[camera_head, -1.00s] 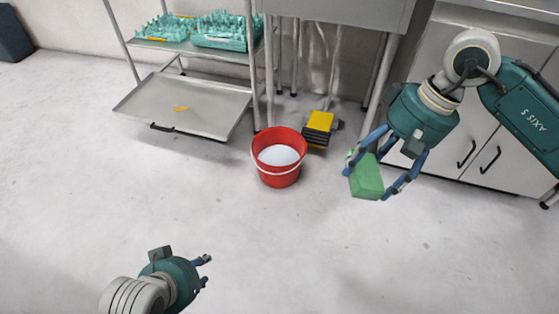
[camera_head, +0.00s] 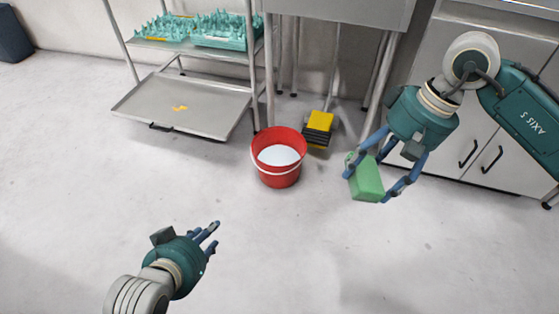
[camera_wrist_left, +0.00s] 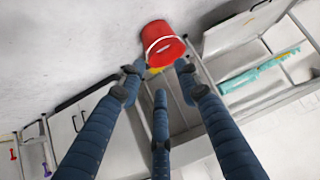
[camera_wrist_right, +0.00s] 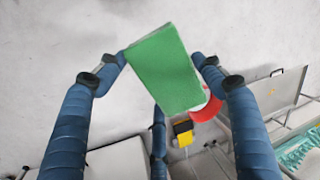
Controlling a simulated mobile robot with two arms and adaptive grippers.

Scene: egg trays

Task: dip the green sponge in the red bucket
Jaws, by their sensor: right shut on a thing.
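The green sponge (camera_head: 366,181) is held by my right gripper (camera_head: 378,176), which is shut on it in the air to the right of the bucket. The sponge also fills the middle of the right wrist view (camera_wrist_right: 165,70), between the fingers. The red bucket (camera_head: 279,175) stands on the floor with a white content inside. It shows in the left wrist view (camera_wrist_left: 163,42) past the fingertips, and partly behind the sponge in the right wrist view (camera_wrist_right: 207,106). My left gripper (camera_head: 212,236) is open and empty, to the lower left of the bucket in the head view.
A metal rack (camera_head: 185,107) with teal egg trays (camera_head: 218,32) stands behind the bucket to the left. A yellow and black object (camera_head: 319,128) is just right of the bucket. Cabinets (camera_head: 484,150) stand at the right. The floor in front is clear.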

